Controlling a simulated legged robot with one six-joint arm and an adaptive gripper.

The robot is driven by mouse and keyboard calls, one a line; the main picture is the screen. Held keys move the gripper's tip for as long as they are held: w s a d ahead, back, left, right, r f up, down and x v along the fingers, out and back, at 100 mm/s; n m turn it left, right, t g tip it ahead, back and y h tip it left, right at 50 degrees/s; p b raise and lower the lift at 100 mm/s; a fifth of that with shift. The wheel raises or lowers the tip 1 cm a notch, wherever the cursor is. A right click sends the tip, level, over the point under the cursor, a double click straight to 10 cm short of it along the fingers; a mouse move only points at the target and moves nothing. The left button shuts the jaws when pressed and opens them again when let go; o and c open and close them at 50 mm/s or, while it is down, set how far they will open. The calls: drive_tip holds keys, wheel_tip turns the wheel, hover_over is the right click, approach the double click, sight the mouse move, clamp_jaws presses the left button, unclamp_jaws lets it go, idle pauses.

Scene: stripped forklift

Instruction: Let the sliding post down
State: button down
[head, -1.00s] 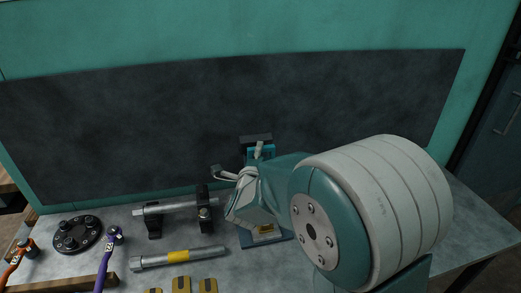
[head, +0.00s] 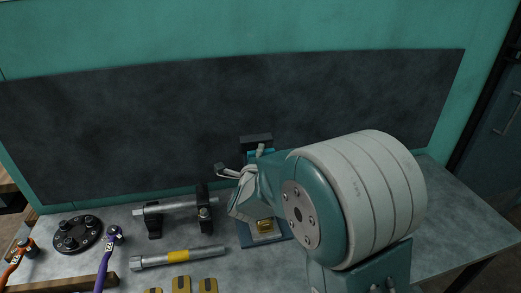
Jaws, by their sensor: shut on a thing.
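The stripped forklift stands on the bench behind my gripper, with its blue-grey base plate (head: 276,239) on the bench top. Its upright has a black top (head: 256,140) with a teal part of the sliding post (head: 251,155) just below. A gold block (head: 264,226) sits low on the base. My gripper (head: 240,162) is in front of the upright, with one finger out to the left and one against the teal part. It is shut on the sliding post, though the contact is partly hidden. My wrist and arm cover the lower post and right side.
Left of the forklift, a grey bar rests in a black stand (head: 154,226). A bolt with a yellow band (head: 178,257) lies in front. A black flange (head: 76,234), a purple tool (head: 107,256) and an orange tool (head: 17,261) are farther left. The bench's right end is clear.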

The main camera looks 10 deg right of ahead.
drive_tip(key=shift+f, duration=1.05)
drive_tip(key=c, duration=0.6)
unclamp_jaws()
drive_tip(key=shift+c, duration=0.2)
drive_tip(key=v, duration=1.2)
drive_tip(key=shift+w+a, duration=0.1)
